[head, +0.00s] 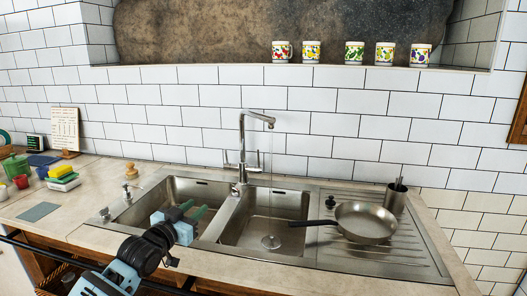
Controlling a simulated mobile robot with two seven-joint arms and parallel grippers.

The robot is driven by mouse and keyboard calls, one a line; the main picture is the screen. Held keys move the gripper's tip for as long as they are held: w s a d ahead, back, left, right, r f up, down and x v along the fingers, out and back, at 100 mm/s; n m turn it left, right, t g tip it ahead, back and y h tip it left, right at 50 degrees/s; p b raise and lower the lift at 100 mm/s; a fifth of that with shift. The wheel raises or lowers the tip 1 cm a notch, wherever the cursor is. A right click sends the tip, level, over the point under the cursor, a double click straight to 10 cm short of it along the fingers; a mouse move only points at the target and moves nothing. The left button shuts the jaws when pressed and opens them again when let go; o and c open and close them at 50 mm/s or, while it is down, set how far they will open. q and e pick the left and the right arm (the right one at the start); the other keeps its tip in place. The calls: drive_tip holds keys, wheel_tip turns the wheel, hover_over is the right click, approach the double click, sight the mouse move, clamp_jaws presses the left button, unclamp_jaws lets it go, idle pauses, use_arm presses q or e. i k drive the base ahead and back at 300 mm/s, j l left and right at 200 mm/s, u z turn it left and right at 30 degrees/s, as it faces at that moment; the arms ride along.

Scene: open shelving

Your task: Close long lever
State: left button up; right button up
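A chrome tap (242,150) with a tall, bent spout stands behind the double sink. Which one is the long lever I cannot tell for sure. A thin stream of water (271,190) falls from the spout into the right basin. My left gripper (193,210) is over the left basin, in front of and left of the tap, apart from it. Its two greenish fingers are spread with nothing between them. My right gripper is out of view.
A frying pan (366,222) lies on the drainboard, its handle reaching over the right basin. Sponges (62,176) and small items are on the left counter. Several mugs (355,52) stand on the ledge above.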

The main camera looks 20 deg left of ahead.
sight(259, 169)
drive_tip(key=i+l, duration=0.1)
drive_tip(key=i, duration=0.5)
drive_tip(key=i+l, duration=0.1)
drive_tip(key=i, duration=0.55)
